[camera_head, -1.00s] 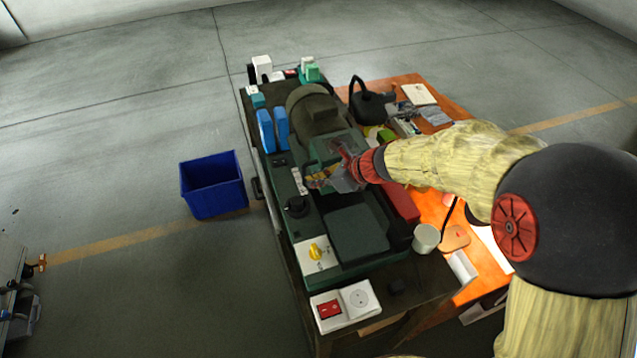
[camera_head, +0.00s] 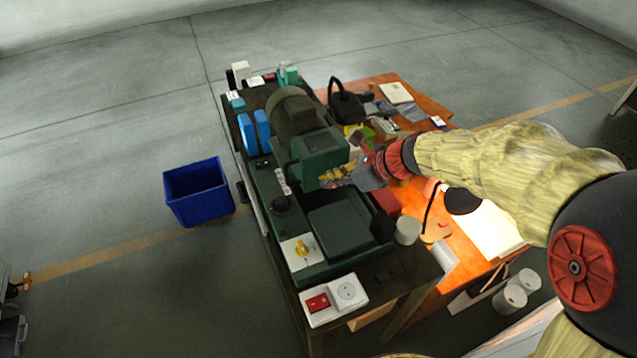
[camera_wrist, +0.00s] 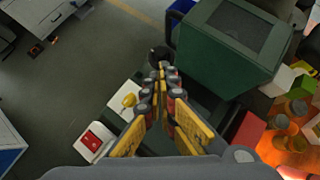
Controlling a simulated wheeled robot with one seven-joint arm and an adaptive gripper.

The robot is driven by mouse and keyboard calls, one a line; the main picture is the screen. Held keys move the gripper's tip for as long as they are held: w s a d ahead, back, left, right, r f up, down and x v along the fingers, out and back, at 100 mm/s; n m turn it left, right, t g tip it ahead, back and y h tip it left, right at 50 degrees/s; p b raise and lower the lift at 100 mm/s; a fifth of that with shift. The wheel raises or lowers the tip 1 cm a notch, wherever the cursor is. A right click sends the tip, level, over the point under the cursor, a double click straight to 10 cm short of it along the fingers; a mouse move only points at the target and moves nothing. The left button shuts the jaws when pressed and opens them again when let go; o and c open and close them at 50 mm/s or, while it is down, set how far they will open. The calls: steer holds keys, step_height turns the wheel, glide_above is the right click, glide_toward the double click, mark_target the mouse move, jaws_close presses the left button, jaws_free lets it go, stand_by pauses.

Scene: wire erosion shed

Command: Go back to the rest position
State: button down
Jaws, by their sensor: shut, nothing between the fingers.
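My gripper (camera_head: 338,176) is beside the front of the green machine (camera_head: 322,150) on the dark bench, in the head view. In the wrist view its yellow and grey fingers (camera_wrist: 161,80) meet at the tips, shut and empty. Below them are the bench top and a white panel with a yellow knob (camera_wrist: 128,101). The green machine housing (camera_wrist: 228,45) stands just right of the fingers. My arm reaches in from the right in the head view and hides part of the orange table.
A blue bin (camera_head: 197,192) stands on the floor left of the bench. A black kettle (camera_head: 346,101) stands on the orange table (camera_head: 402,86). The floor at left is largely clear.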

steer(key=shift+s+d+r, duration=0.1)
steer(key=shift+d+r, duration=0.25)
steer(key=s+d+f+n+t+h+b, duration=0.1)
steer(key=s+d+f+n+h+b, duration=0.1)
steer(key=s+d+n+h+b, duration=0.2)
steer(key=s+d+f+n+h+b, duration=0.2)
steer(key=s+d+n+h+b, duration=0.2)
steer(key=s+d+n+b, duration=0.6)
steer(key=s+d+n, duration=0.4)
steer(key=s+n, duration=0.5)
steer(key=shift+s+f+t+b, duration=0.15)
steer(key=shift+f+t+b, duration=0.25)
